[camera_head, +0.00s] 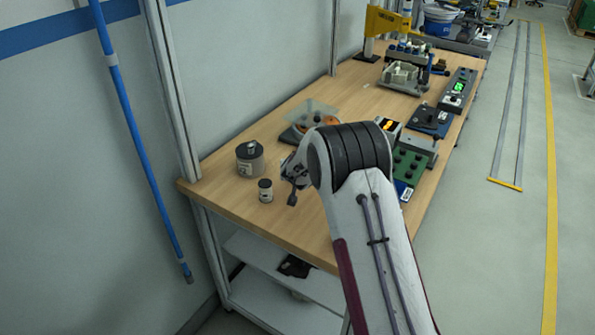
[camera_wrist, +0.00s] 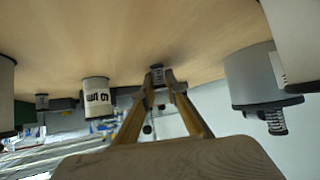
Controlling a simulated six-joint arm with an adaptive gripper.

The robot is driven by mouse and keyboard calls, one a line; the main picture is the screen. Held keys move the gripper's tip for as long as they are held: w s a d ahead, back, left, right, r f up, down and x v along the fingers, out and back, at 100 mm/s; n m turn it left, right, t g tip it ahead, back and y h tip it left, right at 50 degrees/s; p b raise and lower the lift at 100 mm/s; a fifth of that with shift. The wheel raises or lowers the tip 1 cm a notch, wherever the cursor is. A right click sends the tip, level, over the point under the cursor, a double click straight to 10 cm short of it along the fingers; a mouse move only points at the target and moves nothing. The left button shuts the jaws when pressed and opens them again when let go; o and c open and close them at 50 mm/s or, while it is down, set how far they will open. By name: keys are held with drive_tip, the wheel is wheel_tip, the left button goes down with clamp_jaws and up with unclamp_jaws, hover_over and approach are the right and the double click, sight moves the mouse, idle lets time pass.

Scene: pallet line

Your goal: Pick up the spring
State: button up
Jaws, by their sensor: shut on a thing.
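My gripper (camera_wrist: 160,88) shows in the wrist view with its two tan fingers closed in on a small dark grey, ribbed piece that looks like a spring (camera_wrist: 157,73). The piece sits between the fingertips, with the wooden table top behind it. In the head view my gripper (camera_head: 291,178) is above the table, right of the small jar; the held piece cannot be made out there. A second coil-like metal piece (camera_wrist: 277,122) is at the lid of the grey canister (camera_wrist: 262,75), apart from my gripper. It also shows on top of the canister in the head view (camera_head: 251,146).
A small white jar with a dark lid (camera_head: 265,191) stands next to the grey canister (camera_head: 250,164). A clear plate over an orange part (camera_head: 317,117), a green block (camera_head: 409,164) and several devices occupy the table (camera_head: 232,200) farther back. The table's front left is mostly clear.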

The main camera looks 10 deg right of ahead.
drive_tip(key=shift+r, duration=0.15)
drive_tip(key=shift+r, duration=4.8)
